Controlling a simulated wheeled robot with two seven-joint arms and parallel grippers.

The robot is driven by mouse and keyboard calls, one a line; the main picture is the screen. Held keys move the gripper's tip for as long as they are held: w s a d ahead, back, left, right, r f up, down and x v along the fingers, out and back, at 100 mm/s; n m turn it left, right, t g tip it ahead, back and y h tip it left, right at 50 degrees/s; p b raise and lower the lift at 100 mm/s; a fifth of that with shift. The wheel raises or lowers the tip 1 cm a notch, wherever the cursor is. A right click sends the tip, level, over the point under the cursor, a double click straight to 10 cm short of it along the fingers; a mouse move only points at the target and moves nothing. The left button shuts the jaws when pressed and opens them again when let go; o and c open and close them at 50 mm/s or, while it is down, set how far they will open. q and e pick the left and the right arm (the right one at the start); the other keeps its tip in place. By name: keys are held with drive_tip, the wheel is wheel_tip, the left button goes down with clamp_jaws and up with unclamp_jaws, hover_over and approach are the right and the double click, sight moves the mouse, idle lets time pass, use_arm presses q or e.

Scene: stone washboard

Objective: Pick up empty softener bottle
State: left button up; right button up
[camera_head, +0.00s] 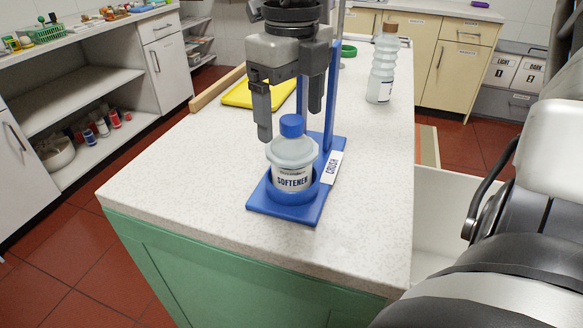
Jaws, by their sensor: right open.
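The softener bottle (291,172) is squat and translucent, with a blue cap and a white SOFTENER label. It stands upright in the round holder of a blue stand (312,206) marked CRUSH, near the front of the island worktop. My right gripper (290,121) points down just above and behind the bottle. Its two grey fingers are apart, with the left fingertip close to the cap's left side and the right one behind and right of it. I cannot tell whether a finger touches the bottle. My left gripper is out of view.
A taller clear bottle with a brown cap (383,68) stands farther back on the worktop (210,165). A yellow board (250,94) lies behind the gripper. The stand's blue upright (332,88) rises beside the right finger. The worktop's front left is clear.

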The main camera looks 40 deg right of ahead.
sight(292, 139)
drive_tip(key=f, duration=0.5)
drive_tip(key=shift+w+d+f, duration=0.2)
drive_tip(key=shift+f, duration=0.2)
drive_tip(key=c, duration=1.4)
drive_tip(key=shift+c, duration=0.2)
drive_tip(key=shift+r, duration=0.1)
wheel_tip(292, 139, up, 10)
drive_tip(key=shift+p, duration=0.3)
